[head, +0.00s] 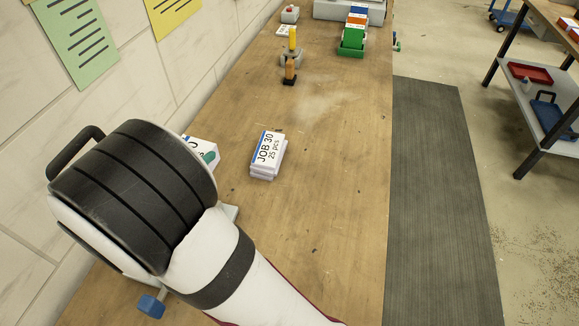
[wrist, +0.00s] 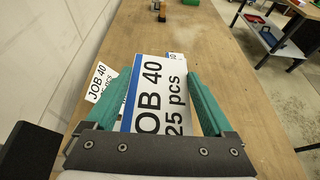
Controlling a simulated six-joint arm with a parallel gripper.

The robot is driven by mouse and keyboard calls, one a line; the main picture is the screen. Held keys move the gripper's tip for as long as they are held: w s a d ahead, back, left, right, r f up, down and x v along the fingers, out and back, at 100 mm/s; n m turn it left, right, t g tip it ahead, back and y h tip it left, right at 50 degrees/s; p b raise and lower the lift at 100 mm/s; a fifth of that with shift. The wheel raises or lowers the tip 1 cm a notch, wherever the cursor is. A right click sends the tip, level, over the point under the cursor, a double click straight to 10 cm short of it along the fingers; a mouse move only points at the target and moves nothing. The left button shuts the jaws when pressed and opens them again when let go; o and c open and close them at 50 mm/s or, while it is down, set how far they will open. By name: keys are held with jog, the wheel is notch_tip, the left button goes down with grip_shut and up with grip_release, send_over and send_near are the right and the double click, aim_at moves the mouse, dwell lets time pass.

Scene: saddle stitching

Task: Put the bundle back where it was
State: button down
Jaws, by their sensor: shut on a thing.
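My gripper (wrist: 157,78) is shut on a white bundle (wrist: 160,95) marked "JOB 40, 25 pcs" with a blue stripe. Its teal fingers lie on either side of the bundle. In the head view my arm hides most of the gripper; a corner of the bundle (head: 197,143) and a teal fingertip (head: 209,157) show. I cannot tell whether the bundle touches the bench. A white label (wrist: 100,82) reading "JOB 40" lies left of the gripper in the wrist view.
A stacked bundle marked "JOB 30, 25 pcs" (head: 267,155) sits on the wooden bench (head: 320,200), right of the held bundle. Farther back are a small orange-brown item (head: 290,70), a yellow item (head: 292,38) and a green holder (head: 351,48). A wall borders the left. The bench's right front is clear.

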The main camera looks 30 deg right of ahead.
jog(key=w+d+f+m+g+h, duration=0.1)
jog(key=d, duration=0.9)
jog(key=w+d+f+m+g, duration=0.1)
jog(key=d+f, duration=0.1)
jog(key=d, duration=0.8)
jog(key=s+d+f+m+g+h, duration=0.1)
jog(key=s+d+f, duration=0.3)
jog(key=d, duration=0.5)
jog(key=s+d+f+m+g+h, duration=0.1)
jog(key=s+d, duration=0.4)
jog(key=d, duration=0.4)
jog(key=shift+w+a+f, duration=0.75)
jog(key=shift+w+f, duration=0.85)
jog(key=shift+f, duration=0.35)
jog(key=shift+w+a+f, duration=0.75)
jog(key=shift+w+f, duration=0.9)
jog(key=shift+f, duration=0.25)
jog(key=shift+w+a+f, duration=0.75)
jog(key=shift+w+f, duration=0.85)
jog(key=shift+f, duration=0.35)
